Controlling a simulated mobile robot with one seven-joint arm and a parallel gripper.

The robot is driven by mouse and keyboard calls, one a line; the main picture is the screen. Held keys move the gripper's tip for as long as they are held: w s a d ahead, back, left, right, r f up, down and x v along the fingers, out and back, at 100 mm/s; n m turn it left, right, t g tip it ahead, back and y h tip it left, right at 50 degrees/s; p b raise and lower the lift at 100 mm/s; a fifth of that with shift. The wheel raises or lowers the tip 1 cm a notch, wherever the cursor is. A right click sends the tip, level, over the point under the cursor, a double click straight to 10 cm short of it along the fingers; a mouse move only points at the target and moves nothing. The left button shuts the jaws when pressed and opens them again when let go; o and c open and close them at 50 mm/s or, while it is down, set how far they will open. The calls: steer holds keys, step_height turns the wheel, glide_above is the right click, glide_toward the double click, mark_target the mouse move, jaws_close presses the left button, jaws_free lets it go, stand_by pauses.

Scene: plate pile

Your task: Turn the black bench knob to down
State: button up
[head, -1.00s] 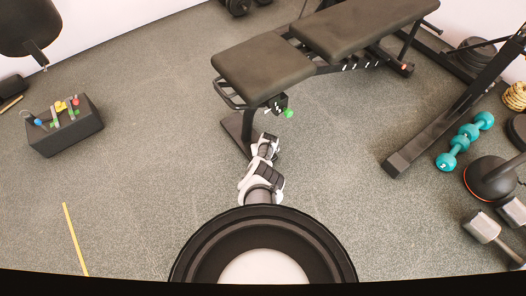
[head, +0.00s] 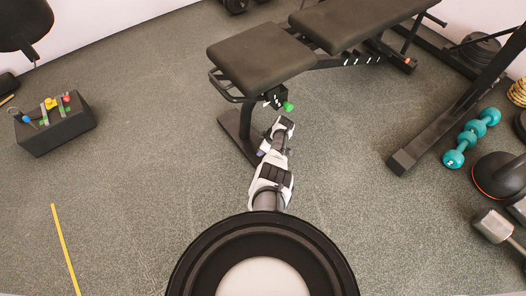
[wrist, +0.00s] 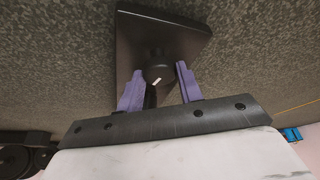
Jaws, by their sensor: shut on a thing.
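The bench (head: 262,66) has a dark padded seat, with a small black block under its near edge and a green knob (head: 288,106) on that block. In the wrist view, a black knob (wrist: 158,72) with a short white mark sits between the two purple fingers of my gripper (wrist: 160,71). The fingers are apart, with the black knob between them. In the head view my gripper (head: 283,121) is just below the bench's black block, and my own arm hides the fingers and the grip. Which way the white mark points relative to the bench is hard to tell.
The bench's foot plate (head: 233,130) stands close beside my arm on the left. A rack upright (head: 420,140) and teal dumbbells (head: 470,137) are at right. A dark box with coloured knobs (head: 58,130) is at far left. Floor between is clear.

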steer(key=shift+f+n+g+b, duration=0.1)
steer(key=shift+n+g+b, duration=0.4)
steer(key=shift+n+b, duration=0.6)
steer(key=o, duration=1)
steer(key=p+v, duration=0.4)
steer(key=v, duration=0.3)
steer(key=shift+d+r, duration=0.2)
steer(key=shift+r, duration=0.15)
